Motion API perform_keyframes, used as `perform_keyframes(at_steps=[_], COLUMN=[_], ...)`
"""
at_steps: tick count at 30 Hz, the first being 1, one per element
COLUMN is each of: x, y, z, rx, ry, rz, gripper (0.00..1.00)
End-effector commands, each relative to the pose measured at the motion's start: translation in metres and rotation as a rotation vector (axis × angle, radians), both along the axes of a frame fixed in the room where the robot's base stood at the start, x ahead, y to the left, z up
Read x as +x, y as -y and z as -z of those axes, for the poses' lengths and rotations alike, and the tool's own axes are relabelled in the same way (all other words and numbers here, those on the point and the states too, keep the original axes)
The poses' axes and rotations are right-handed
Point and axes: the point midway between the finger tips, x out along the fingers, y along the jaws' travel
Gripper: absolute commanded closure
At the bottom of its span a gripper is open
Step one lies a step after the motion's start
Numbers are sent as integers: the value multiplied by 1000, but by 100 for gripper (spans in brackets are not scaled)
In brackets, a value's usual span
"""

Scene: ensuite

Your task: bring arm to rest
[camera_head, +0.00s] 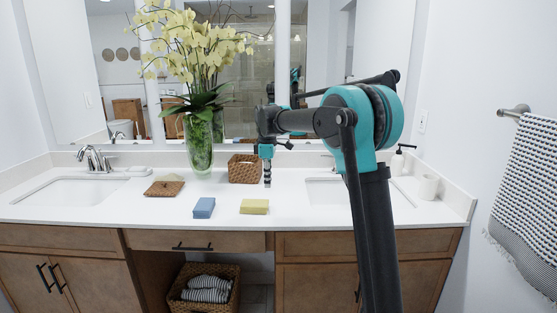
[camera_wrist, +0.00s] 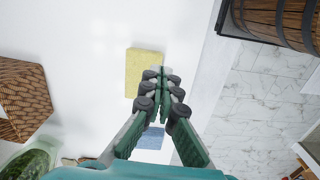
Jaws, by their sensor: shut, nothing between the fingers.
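My gripper (camera_head: 267,181) hangs above the white vanity counter (camera_head: 300,207), pointing down, shut and empty. In the wrist view its fingertips (camera_wrist: 164,72) are together. A yellow sponge (camera_head: 254,206) lies flat on the counter, just in front of the gripper in the head view; it also shows beside the fingertips in the wrist view (camera_wrist: 143,70). A blue sponge (camera_head: 204,207) lies to its left and is partly hidden by the fingers in the wrist view (camera_wrist: 150,140). My arm reaches in from the right over the right sink.
A wicker basket (camera_head: 244,169) and a glass vase with orchids (camera_head: 198,145) stand behind the gripper. A faucet (camera_head: 95,160) and sink are at the left. A soap dispenser (camera_head: 398,161) and white cup (camera_head: 428,187) stand right of my arm. A towel (camera_head: 525,200) hangs at the right.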

Motion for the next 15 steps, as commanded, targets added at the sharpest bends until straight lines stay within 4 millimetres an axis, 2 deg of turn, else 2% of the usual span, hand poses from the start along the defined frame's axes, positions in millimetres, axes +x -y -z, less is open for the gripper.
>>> perform_keyframes(at_steps=[10, 15], x=[-20, -38], y=[30, 53], z=[9, 19], rx=[13, 25], ry=[30, 54], rz=[132, 239], gripper=[100, 100])
